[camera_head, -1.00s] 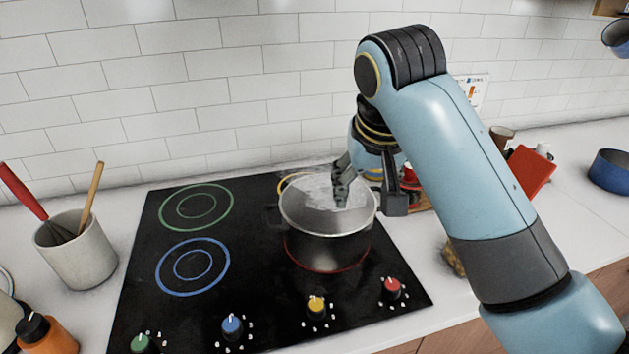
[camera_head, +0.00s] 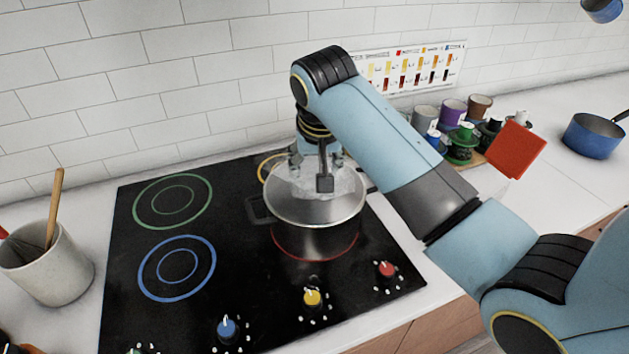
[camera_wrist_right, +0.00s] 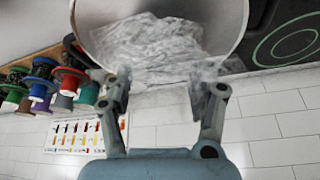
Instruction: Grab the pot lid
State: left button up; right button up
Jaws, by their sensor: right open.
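My left gripper is not in view.
The stove (camera_head: 125,270) has several coloured knobs at its front. A utensil crock (camera_head: 45,270) stands at the left. Coloured spools or cups (camera_head: 455,112), a red board (camera_head: 516,148) and a blue pan (camera_head: 592,137) are at the right. A tiled wall is close behind.

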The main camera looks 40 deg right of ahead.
jog(key=shift+w+d+f, duration=0.15)
jog(key=shift+w+f, duration=0.05)
jog(key=shift+f, duration=0.3)
jog(key=shift+w+f, duration=0.1)
jog(key=shift+f, duration=0.1)
jog(key=shift+c, duration=0.8)
jog(key=c, duration=0.9)
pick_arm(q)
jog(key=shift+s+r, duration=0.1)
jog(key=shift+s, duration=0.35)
pick_arm(e)
grip_shut()
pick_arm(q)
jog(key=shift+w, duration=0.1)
pick_arm(e)
jog(key=shift+r, duration=0.1)
